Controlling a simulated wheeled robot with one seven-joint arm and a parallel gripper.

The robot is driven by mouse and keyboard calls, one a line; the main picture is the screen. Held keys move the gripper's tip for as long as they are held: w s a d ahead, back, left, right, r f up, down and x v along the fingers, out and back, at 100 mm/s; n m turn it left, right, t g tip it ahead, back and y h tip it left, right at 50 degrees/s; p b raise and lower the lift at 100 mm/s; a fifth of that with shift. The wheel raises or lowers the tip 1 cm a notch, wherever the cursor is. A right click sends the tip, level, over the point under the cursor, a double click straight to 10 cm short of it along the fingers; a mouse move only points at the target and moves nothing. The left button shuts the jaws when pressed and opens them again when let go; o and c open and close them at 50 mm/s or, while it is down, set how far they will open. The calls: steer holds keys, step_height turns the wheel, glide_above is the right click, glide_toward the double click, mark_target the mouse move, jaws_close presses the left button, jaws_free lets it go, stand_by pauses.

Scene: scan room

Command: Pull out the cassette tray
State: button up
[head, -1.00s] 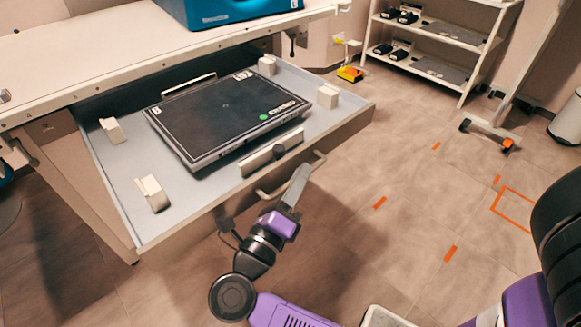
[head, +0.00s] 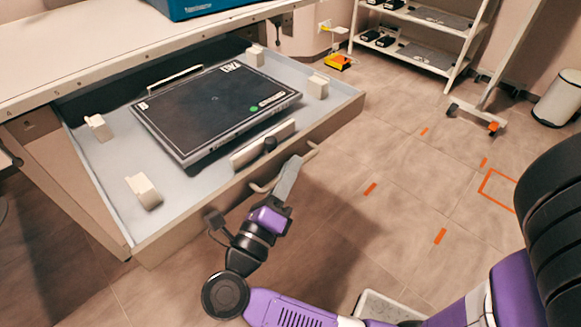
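The cassette tray (head: 98,170) is a wide, shallow grey drawer standing well out from under the white table. A flat black cassette (head: 215,105) with a handle lies in it between several cream corner blocks (head: 145,190). A bar-shaped handle (head: 262,186) is on the tray's front face. My gripper (head: 288,172) is at this handle, its grey fingers overlapping the handle's middle. The fingertips are seen from behind and above, so I cannot tell whether they are closed around the bar.
The white table top (head: 110,50) is above the tray, with a blue case (head: 195,8) on it. A shelf rack (head: 425,40), a wheeled stand (head: 480,115) and a white bin (head: 560,98) stand at the back right. The floor right of the tray is clear, with orange marks.

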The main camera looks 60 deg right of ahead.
steer(key=v, duration=0.7)
steer(key=shift+f, duration=0.15)
steer(key=shift+a, duration=0.15)
steer(key=shift+a, duration=0.1)
steer(key=b+v, duration=0.4)
steer(key=v, duration=0.3)
steer(key=shift+b, duration=0.3)
steer(key=shift+a+f+b, duration=0.15)
steer(key=shift+a+b, duration=0.05)
steer(key=shift+b, duration=0.3)
steer(key=shift+s+a+b, duration=0.1)
steer(key=shift+a+b, duration=0.5)
steer(key=shift+b, duration=0.8)
